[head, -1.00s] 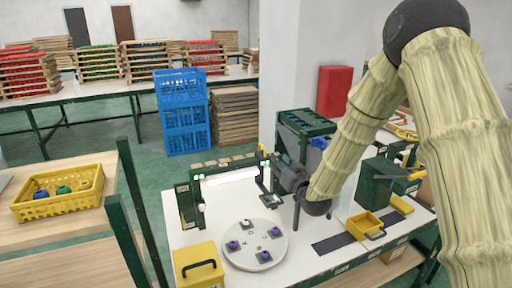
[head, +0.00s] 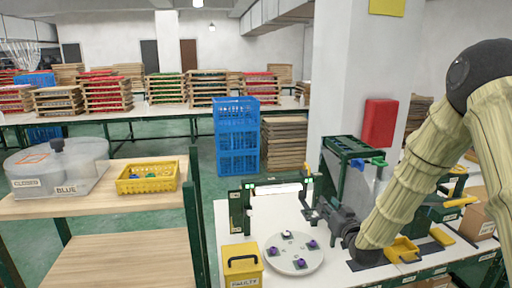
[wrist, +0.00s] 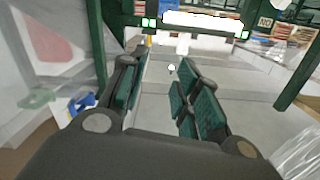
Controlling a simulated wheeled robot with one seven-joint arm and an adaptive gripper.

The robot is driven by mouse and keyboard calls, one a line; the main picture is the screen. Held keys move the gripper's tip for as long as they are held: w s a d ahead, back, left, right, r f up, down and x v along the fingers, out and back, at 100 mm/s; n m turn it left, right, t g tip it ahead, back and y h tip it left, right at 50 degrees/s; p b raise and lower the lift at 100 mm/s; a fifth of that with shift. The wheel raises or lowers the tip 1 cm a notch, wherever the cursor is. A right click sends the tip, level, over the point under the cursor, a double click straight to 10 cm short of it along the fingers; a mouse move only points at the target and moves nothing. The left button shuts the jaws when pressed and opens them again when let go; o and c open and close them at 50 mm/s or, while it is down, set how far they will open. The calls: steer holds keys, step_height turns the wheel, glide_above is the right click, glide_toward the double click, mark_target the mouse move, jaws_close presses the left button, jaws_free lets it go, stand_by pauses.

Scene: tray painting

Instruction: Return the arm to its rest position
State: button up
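My gripper (head: 309,205) is at the end of my bent arm, raised over the white work table (head: 225,215) behind the round white plate (head: 322,254). In the wrist view my gripper (wrist: 160,88) has its dark green-padded fingers apart, with nothing between them.
A yellow box (head: 240,262) stands left of the plate. A green rack (head: 352,145) and a pillar (head: 340,70) stand behind. A side table at left holds a yellow basket (head: 147,185) and a clear round container (head: 75,165).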

steer(key=s+a+f+g+h, duration=0.1)
steer(key=s+f+g, duration=0.3)
steer(key=s+f, duration=0.9)
steer(key=s+a+f+g+h, duration=0.1)
steer(key=s+f+g, duration=0.3)
steer(key=s+f, duration=0.9)
steer(key=s+f+g, duration=0.4)
steer(key=s+f, duration=0.4)
steer(key=s, duration=0.6)
steer(key=s+f+g+h, duration=0.1)
steer(key=s+f+g, duration=0.4)
steer(key=s, duration=0.9)
step_height(320, 180, down, 3)
steer(key=shift+s+d+r, duration=0.15)
steer(key=shift+s, duration=0.25)
stand_by(2.0)
